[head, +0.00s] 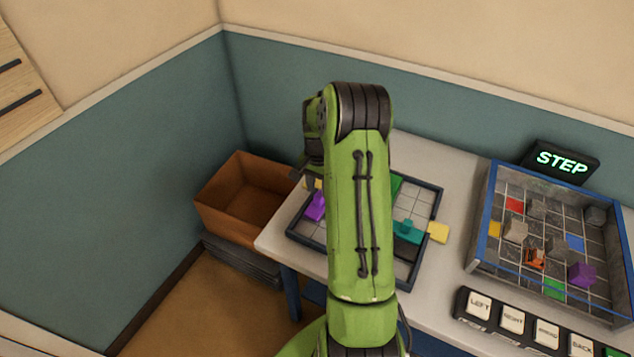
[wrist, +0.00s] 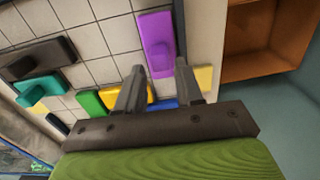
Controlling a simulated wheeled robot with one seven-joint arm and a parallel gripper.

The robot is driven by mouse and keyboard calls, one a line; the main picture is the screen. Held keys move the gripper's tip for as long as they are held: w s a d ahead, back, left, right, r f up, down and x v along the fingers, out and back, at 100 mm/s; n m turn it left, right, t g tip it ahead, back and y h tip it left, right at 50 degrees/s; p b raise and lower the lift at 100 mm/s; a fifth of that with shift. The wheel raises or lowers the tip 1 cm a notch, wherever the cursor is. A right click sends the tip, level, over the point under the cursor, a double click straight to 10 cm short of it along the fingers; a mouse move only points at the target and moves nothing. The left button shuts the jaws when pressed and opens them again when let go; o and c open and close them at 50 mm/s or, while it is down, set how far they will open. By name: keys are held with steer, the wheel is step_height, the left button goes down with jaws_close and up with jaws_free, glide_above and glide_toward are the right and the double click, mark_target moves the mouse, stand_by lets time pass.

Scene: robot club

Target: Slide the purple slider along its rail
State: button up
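The purple slider (wrist: 157,44) shows in the wrist view just beyond my fingertips, near the board's dark edge. In the head view the purple slider (head: 316,206) is at the left side of the gridded board (head: 431,208), partly hidden by my arm. My gripper (wrist: 160,78) is over the board with its two fingers apart and nothing between them. The purple slider's near end lies close to the gap between the fingers; I cannot tell whether they touch it.
Green (wrist: 90,104), yellow (wrist: 128,92), teal (wrist: 40,88) and dark (wrist: 38,58) sliders share the board. An empty brown box (head: 243,197) stands left of the table. A walled grid tray (head: 480,228), labelled buttons (head: 513,319) and a STEP display (head: 561,161) are at right.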

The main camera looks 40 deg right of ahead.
mark_target(319, 195)
stand_by(0.3)
steer(key=shift+f+b, duration=1.35)
steer(key=shift+f, duration=0.7)
steer(key=shift+r, duration=0.1)
